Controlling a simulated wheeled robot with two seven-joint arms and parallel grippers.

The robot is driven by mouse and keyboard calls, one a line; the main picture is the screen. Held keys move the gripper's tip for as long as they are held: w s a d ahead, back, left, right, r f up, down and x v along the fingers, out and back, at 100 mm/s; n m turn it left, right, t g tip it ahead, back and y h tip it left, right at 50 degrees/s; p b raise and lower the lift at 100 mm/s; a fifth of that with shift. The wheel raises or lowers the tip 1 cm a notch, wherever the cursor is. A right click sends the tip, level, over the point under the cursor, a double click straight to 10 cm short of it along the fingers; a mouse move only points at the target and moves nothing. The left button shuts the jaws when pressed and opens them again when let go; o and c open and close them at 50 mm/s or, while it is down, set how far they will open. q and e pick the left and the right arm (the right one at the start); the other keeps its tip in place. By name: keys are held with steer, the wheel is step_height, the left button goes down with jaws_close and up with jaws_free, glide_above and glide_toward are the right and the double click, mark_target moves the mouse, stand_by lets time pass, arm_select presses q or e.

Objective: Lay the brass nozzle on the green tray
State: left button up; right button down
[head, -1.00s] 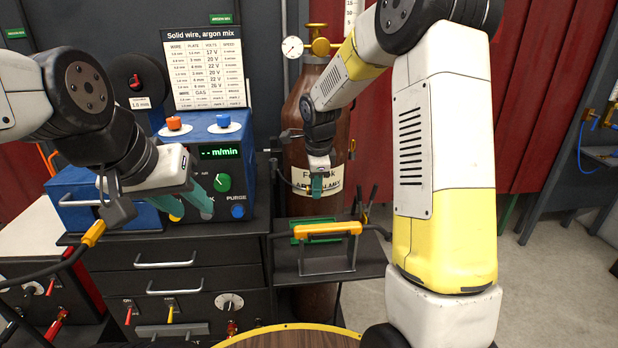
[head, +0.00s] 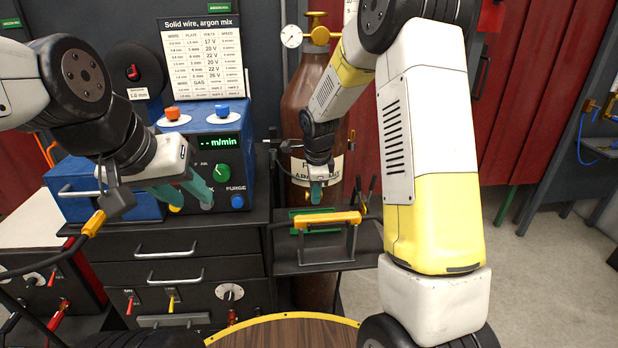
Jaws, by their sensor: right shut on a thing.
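The green tray (head: 299,213) lies on a small dark side shelf, partly hidden behind a yellow-topped handle. My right gripper (head: 316,198) points down just above and behind the handle, over the tray area, with a small gap above the tray as far as I can tell. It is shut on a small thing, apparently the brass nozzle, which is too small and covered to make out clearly. My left gripper (head: 183,203) is in front of the blue welding machine, its teal fingers apart and nothing visible between them.
The yellow handle (head: 318,219) on its dark stand rises in front of the tray. A brown gas bottle (head: 303,110) stands close behind the shelf (head: 310,262). The blue machine (head: 226,150) is on the drawer cabinet to the left. A round wooden table (head: 285,333) is at the bottom.

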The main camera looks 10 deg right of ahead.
steer(key=shift+s+f+x, duration=0.1)
steer(key=shift+s+x, duration=0.25)
steer(key=shift+x, duration=1)
steer(key=shift+s+f+x, duration=0.1)
steer(key=shift+s+x, duration=0.2)
steer(key=shift+x, duration=1.1)
steer(key=shift+s+f+x, duration=0.1)
steer(key=shift+s+x, duration=0.25)
steer(key=shift+x, duration=1)
steer(key=shift+r, duration=0.1)
steer(key=c, duration=1.1)
jaws_free()
steer(key=shift+o, duration=0.2)
steer(key=shift+s, duration=0.1)
